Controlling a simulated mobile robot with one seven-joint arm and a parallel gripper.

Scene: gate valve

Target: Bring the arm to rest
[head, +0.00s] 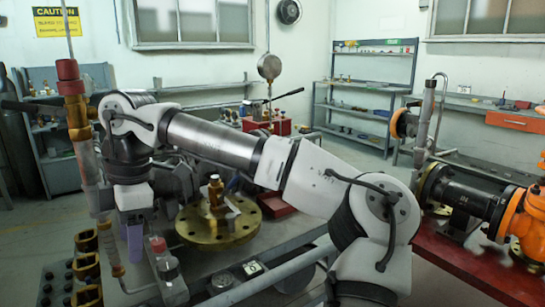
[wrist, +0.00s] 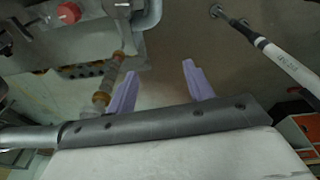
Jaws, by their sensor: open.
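My arm stretches across the head view from the lower right to the left, bent at the elbow. My gripper (head: 135,245) hangs at its end, fingers pointing down, near the left edge of the workbench. In the wrist view my gripper (wrist: 158,78) shows two purple fingers spread apart with nothing between them. A pipe with brass fittings (wrist: 106,88) passes close beside the left finger; whether they touch I cannot tell.
A brass flange (head: 243,228) with a small valve sits on the workbench, partly behind my arm. A vertical pipe with a red cap (head: 68,72) stands left of my gripper. An orange valve (head: 522,215) is on the red bench at right. Shelves (head: 365,92) stand behind.

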